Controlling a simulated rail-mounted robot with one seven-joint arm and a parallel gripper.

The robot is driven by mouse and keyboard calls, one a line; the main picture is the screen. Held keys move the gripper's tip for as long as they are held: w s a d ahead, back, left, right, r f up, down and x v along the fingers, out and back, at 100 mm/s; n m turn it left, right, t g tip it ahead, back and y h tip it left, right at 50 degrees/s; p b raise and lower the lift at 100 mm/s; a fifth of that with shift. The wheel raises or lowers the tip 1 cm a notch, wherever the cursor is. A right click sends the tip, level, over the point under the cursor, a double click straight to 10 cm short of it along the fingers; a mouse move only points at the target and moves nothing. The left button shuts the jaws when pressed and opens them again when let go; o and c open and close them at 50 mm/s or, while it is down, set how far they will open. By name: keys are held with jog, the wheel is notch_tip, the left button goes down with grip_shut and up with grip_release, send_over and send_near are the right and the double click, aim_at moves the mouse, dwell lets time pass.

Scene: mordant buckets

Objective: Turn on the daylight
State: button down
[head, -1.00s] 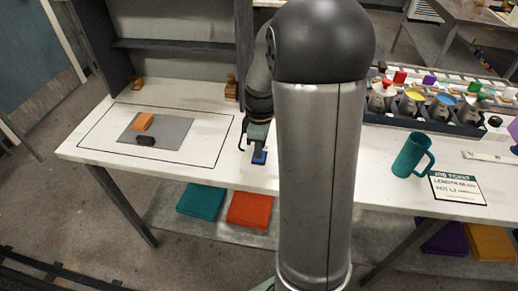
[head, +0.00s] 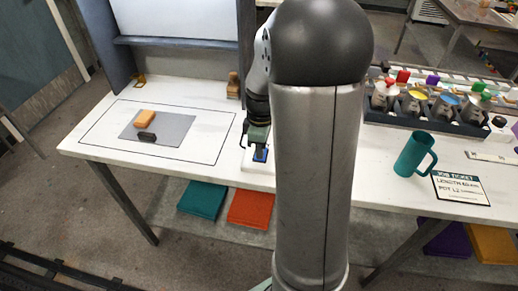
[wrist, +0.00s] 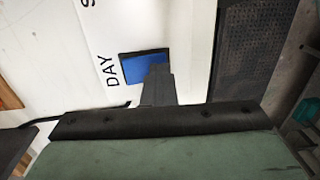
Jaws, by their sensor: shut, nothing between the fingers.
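A blue rocker switch (wrist: 135,71) lies in a white panel (wrist: 60,60) beside the printed word "DAY" in the wrist view. In the head view the switch (head: 262,154) is a small blue patch on the bench, right of the outlined area. My gripper (wrist: 158,72) is shut and empty, its fingertips over the right part of the switch. They look to be touching or just above it; I cannot tell which. My gripper also shows in the head view (head: 259,148), pointing down.
A grey mat (head: 172,130) with an orange block (head: 145,117) and a dark block (head: 147,137) lies left. A teal mug (head: 411,156), a job ticket (head: 459,188) and a rack of paint pots (head: 425,122) are right. My column hides the middle of the bench.

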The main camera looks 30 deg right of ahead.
jog(key=shift+w+d+r, duration=0.2)
jog(key=shift+w+d, duration=0.3)
jog(key=shift+w, duration=0.05)
jog(key=r+p, duration=0.4)
jog(key=r, duration=0.1)
jog(key=shift+s+a+r, duration=0.15)
jog(key=shift+s+a, duration=0.05)
notch_tip(320, 180, up, 9)
jog(key=b, duration=0.2)
jog(key=shift+s+a+f, duration=0.2)
jog(key=shift+s+a, duration=0.15)
jog(key=shift+s, duration=0.1)
